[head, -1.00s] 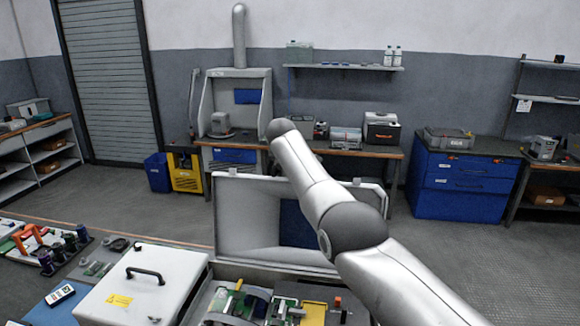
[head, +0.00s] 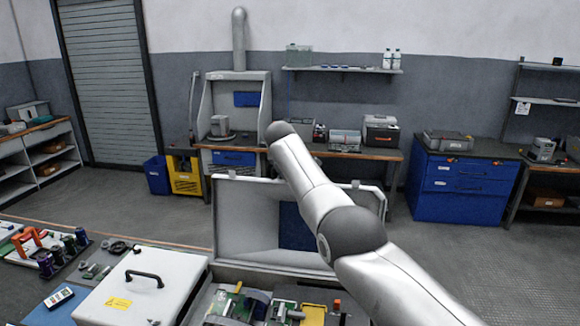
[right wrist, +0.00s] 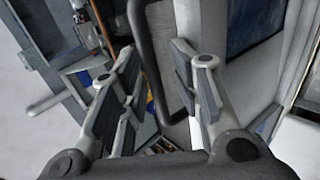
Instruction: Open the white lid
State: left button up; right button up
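A white lid (head: 238,222) stands upright, hinged at the back of an open case (head: 215,300) in the head view. Its inner face carries a blue panel (head: 296,226). My right arm crosses in front of it and hides part of it; its hand is out of sight there. In the right wrist view my right gripper (right wrist: 160,85) is open, fingers apart, with a dark curved handle (right wrist: 147,50) between or just beyond them. I cannot tell whether they touch it. The blue panel (right wrist: 258,22) also shows there. My left gripper is in neither view.
Left of the open case is a white box (head: 150,291) with a black handle and yellow label, its top closed. Circuit boards (head: 240,303) lie in the case. Tools and parts (head: 65,245) stand at the far left. A workbench (head: 335,150) and blue cabinet (head: 462,190) are behind.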

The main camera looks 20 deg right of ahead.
jog(key=shift+s+a+r, duration=0.25)
jog(key=shift+s+r, duration=0.05)
jog(key=shift+r, duration=0.2)
jog(key=v, duration=1)
jog(key=shift+s, duration=0.3)
jog(key=shift+a, duration=0.1)
